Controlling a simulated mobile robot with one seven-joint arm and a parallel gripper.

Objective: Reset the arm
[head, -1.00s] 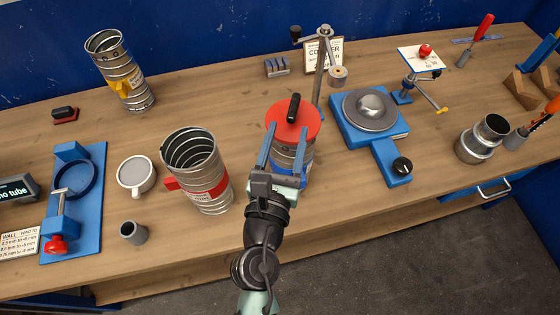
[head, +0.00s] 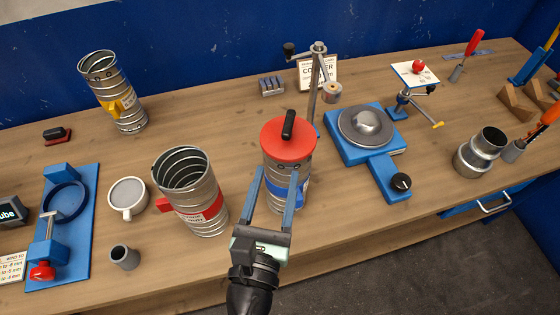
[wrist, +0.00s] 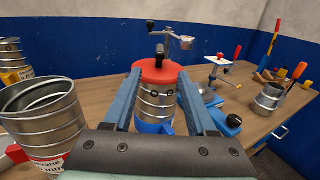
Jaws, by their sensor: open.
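My gripper (head: 274,190) is open and empty, with its two blue fingers pointing away from me at the near side of a spiral duct can (head: 285,170). This can has a red lid (head: 288,141) with a black handle and a blue band. In the wrist view the same can (wrist: 156,103) shows between the fingers (wrist: 158,104), and they do not close on it. I cannot tell whether the fingertips touch it. My arm comes up from the bottom of the head view.
Left of my gripper stands an open duct with a red band (head: 190,195). Behind are a yellow-banded duct (head: 113,95) and a crank stand (head: 317,85). A blue fixture with a metal dome (head: 366,126) is at right. The wooden table's front edge runs below.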

